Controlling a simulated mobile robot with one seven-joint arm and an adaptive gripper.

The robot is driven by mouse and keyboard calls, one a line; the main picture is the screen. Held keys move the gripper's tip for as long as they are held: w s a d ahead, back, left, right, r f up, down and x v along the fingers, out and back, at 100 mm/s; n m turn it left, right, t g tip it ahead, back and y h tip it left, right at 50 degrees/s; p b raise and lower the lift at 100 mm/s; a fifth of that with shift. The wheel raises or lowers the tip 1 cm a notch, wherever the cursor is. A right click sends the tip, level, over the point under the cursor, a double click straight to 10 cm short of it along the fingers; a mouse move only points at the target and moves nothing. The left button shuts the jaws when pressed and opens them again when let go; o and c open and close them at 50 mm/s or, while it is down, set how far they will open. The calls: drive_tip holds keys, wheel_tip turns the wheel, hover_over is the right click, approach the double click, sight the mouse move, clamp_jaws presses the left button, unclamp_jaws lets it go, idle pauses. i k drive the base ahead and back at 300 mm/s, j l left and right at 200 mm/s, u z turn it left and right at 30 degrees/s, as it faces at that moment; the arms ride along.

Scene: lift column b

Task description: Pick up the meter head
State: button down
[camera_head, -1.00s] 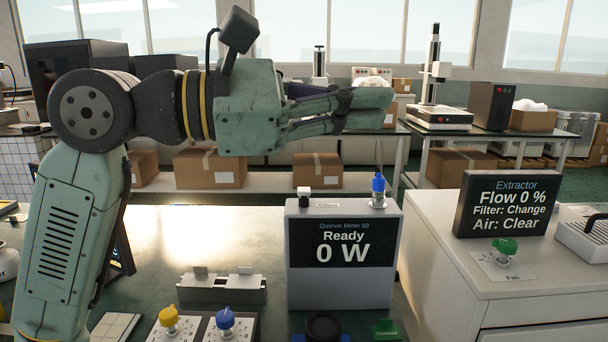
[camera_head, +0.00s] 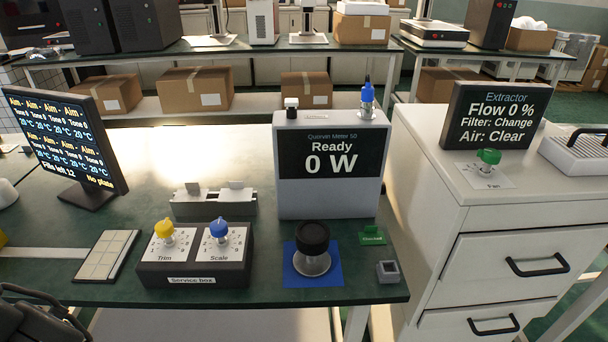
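The meter head is most likely the squat round piece (camera_head: 313,250) with a black cap and a clear, silvery lower body. It stands upright on a blue square mat (camera_head: 332,275) near the front edge of the green bench, in front of the Quorvin Meter 50 (camera_head: 330,197), whose screen reads "Ready 0 W". Nothing touches the piece or covers it. My gripper is not recognisable in the head view now. Only a dark part of my own arm shows at the bottom left corner, far to the left of the piece.
The service box (camera_head: 195,262) with yellow and blue knobs stands left of the mat. A grey two-slot holder (camera_head: 213,205) is behind it. A green tag (camera_head: 372,236) and small grey block (camera_head: 387,271) lie to the right. A white drawer cabinet (camera_head: 500,225) adjoins the bench.

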sight(312, 260)
drive_tip(key=l+z, duration=0.45)
drive_tip(key=l, duration=0.9)
